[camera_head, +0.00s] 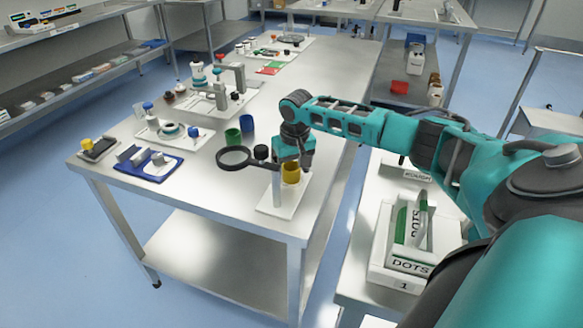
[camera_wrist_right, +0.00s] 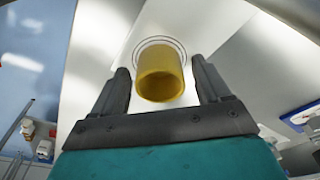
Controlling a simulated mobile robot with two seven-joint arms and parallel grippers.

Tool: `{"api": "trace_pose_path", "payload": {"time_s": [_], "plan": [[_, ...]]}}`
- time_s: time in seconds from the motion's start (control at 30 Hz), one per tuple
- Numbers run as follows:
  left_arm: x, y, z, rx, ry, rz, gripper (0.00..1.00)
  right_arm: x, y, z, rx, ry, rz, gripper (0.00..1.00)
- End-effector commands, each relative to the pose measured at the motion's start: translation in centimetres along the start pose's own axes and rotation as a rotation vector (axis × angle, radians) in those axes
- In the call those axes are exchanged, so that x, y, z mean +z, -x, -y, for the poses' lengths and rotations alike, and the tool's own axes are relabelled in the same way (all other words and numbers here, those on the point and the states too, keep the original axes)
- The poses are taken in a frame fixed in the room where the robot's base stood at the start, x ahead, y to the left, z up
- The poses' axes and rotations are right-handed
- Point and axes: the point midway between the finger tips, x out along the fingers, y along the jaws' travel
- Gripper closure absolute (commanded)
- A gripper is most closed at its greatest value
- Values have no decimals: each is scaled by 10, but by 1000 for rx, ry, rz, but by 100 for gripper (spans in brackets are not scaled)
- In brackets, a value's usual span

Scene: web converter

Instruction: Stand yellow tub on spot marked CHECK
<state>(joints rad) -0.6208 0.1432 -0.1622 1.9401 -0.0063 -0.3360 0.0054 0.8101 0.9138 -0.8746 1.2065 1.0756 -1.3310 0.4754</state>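The yellow tub (camera_head: 291,172) stands upright on a white base plate (camera_head: 272,203) near the front right corner of the steel table. In the right wrist view the tub (camera_wrist_right: 160,82) sits at a thin ring mark (camera_wrist_right: 160,39) on the white surface. My right gripper (camera_head: 291,163) is over the tub, pointing down. In the right wrist view its fingers (camera_wrist_right: 160,66) are apart on both sides of the tub, with gaps showing. No CHECK lettering is readable in either view. My left gripper is not in view.
A black-rimmed magnifier (camera_head: 233,158) is beside the tub. A green tub (camera_head: 233,137) and a blue tub (camera_head: 246,123) stand behind it. A blue tray (camera_head: 148,165) lies to the left. The table front between tray and plate is clear. A DOTS box (camera_head: 408,265) stands on the right bench.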

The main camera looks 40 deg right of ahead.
Motion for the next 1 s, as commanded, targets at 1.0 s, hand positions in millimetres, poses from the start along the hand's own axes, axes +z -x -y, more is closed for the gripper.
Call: {"api": "trace_pose_path", "payload": {"time_s": [1.0], "plan": [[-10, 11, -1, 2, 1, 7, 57, -1, 119, 0, -1, 0, -1, 22]]}}
